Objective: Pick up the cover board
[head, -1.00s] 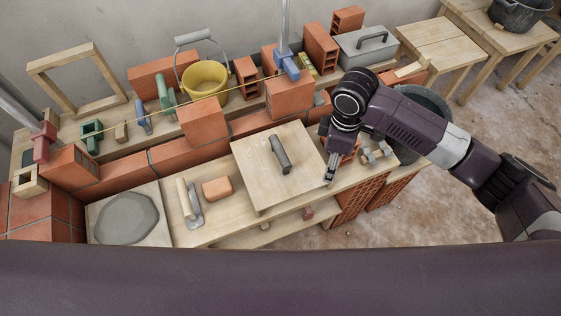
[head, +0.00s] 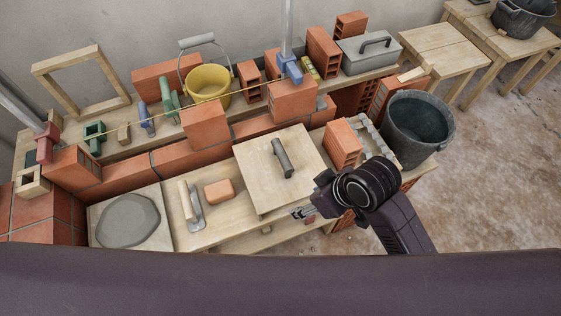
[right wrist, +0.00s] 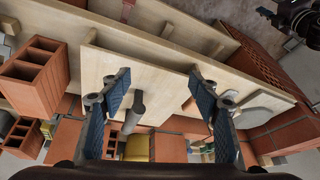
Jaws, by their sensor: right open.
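The cover board (head: 255,180) is a square light wooden board with a dark bar handle (head: 283,158) on top. It lies flat on the wooden bench in the head view. My right gripper (head: 303,212) is open and empty beside the board's near right edge, not around the handle. In the right wrist view the open fingers (right wrist: 160,88) show in front of the board (right wrist: 160,75), with the handle (right wrist: 134,110) between them in the picture. A dark part at the top right of that view looks like my left arm; its fingers are unclear.
A brick (head: 342,143) and a dark bucket (head: 417,130) stand right of the board. A trowel (head: 190,205) and a sponge-like block (head: 219,192) lie to its left. A string (head: 165,113) runs above the brick row behind.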

